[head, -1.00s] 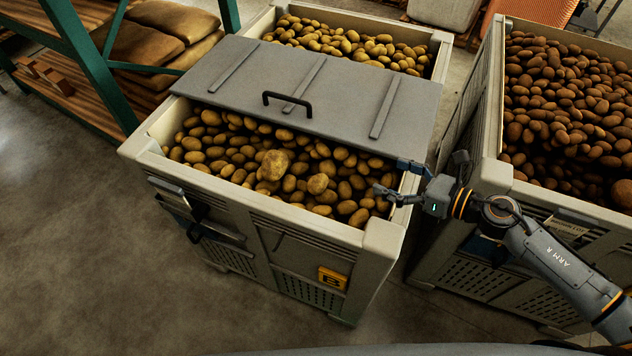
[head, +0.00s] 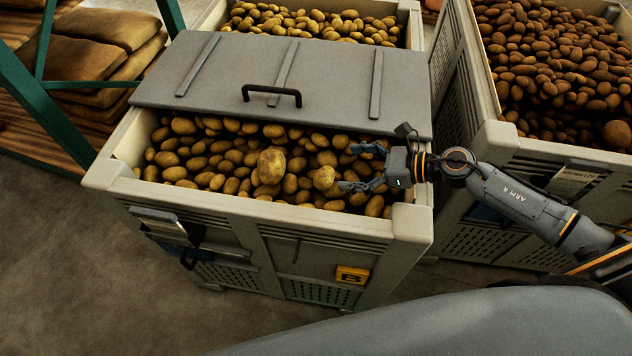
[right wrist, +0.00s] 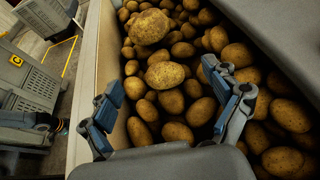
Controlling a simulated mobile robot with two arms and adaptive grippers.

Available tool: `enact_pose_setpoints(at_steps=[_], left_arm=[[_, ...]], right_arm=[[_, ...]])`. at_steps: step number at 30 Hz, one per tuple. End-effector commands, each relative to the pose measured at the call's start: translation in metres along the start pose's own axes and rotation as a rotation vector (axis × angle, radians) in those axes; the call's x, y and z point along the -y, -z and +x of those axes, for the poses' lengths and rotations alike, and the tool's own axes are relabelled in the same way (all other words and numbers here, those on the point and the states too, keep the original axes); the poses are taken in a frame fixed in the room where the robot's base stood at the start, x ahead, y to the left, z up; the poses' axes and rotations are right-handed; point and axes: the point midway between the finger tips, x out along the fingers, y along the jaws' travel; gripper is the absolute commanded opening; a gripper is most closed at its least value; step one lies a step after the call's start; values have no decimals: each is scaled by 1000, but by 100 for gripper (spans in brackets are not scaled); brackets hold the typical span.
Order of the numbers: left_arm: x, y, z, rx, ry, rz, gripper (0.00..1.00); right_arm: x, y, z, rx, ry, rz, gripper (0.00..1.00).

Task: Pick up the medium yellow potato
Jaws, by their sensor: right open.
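The medium yellow potato (head: 324,177) lies on top of the pile in the front crate (head: 205,208), marked B. It is paler than most around it, and a larger yellow potato (head: 271,166) lies to its left. In the right wrist view the medium potato (right wrist: 165,75) shows between the fingers, with the larger potato (right wrist: 148,27) beyond it. My right gripper (head: 350,167) is open and empty over the right part of the crate, with its fingers pointing left at the medium potato. They appear apart from it. My left gripper is out of view.
A grey lid (head: 335,85) with a black handle (head: 271,95) covers the crate's back part. A crate of brown potatoes (head: 560,142) stands at the right, another crate (head: 413,25) behind. A green rack (head: 20,100) with sacks stands at the left.

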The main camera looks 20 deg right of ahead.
Motion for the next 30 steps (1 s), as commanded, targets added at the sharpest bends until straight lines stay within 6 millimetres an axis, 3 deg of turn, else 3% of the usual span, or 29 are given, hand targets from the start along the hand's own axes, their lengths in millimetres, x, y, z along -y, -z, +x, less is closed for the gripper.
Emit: enact_pose_setpoints(at_steps=[1, 9, 20, 30], left_arm=[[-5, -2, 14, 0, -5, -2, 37], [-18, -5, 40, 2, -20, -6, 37], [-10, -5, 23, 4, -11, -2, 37], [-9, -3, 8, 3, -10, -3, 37]], right_arm=[[0, 13, 5, 0, 0, 0, 89], [0, 37, 16, 1, 0, 0, 89], [-1, 33, 47, 3, 1, 2, 89], [-3, 34, 88, 1, 1, 1, 89]])
